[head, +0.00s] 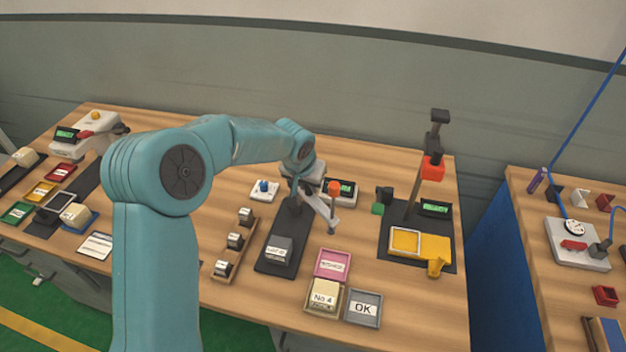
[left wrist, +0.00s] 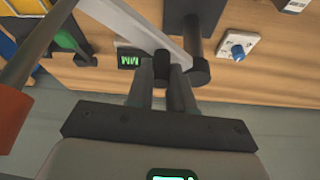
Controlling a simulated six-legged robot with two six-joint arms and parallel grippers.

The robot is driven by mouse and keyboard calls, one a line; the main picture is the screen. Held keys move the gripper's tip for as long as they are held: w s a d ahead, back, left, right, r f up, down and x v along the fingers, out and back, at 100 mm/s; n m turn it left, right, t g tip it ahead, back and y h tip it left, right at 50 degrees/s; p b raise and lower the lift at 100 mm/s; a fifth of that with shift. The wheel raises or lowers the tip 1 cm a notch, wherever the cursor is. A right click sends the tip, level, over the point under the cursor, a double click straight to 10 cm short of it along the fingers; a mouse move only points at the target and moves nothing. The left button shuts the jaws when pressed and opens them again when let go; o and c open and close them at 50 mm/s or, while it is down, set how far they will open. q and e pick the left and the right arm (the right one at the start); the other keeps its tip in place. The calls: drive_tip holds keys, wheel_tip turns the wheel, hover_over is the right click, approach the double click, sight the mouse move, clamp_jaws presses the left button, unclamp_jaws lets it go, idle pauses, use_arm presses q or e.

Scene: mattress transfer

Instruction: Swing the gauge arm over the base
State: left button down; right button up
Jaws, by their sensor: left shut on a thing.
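The gauge arm (head: 320,209) is a pale bar reaching from a dark post (head: 295,198) toward the lower right. It also crosses the left wrist view (left wrist: 135,28) from upper left to the gripper's fingertips. The dark base plate (head: 261,262) lies on the table with a grey labelled block (head: 278,250) on its front part; the bar points off to the plate's right side. My left gripper (left wrist: 172,82) is shut on the gauge arm near the post. In the head view my own wrist partly hides the grip. My right gripper is not in view.
A pink tray (head: 332,264), a box marked No 4 (head: 323,298) and an OK tray (head: 363,308) lie in front. A tall stand (head: 414,190) is at right.

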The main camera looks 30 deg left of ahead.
use_arm(q)
drive_tip(key=m, duration=0.1)
drive_tip(key=s+a+m+h+p, duration=0.1)
drive_tip(key=m, duration=0.1)
drive_tip(key=s+m, duration=0.1)
drive_tip(key=shift+s+a+m+h, duration=0.1)
drive_tip(key=shift+a+m+h, duration=0.2)
drive_tip(key=shift+a+h, duration=0.1)
drive_tip(key=shift+s+a+f+m+g+h+b, duration=0.1)
drive_tip(key=shift+s+a+m+g+h+b, duration=0.2)
drive_tip(key=shift+m, duration=0.55)
drive_tip(key=shift+s+a+r+m+g+h+b, duration=0.15)
drive_tip(key=shift+a+m+h+b, duration=0.3)
drive_tip(key=shift+m, duration=0.35)
drive_tip(key=shift+s+a+f+m+g+h+b, duration=0.2)
drive_tip(key=shift+a+m, duration=0.25)
drive_tip(key=shift+m, duration=0.4)
drive_tip(key=c, duration=1.2)
unclamp_jaws()
drive_tip(key=shift+o, duration=0.9)
drive_tip(key=shift+w, duration=0.1)
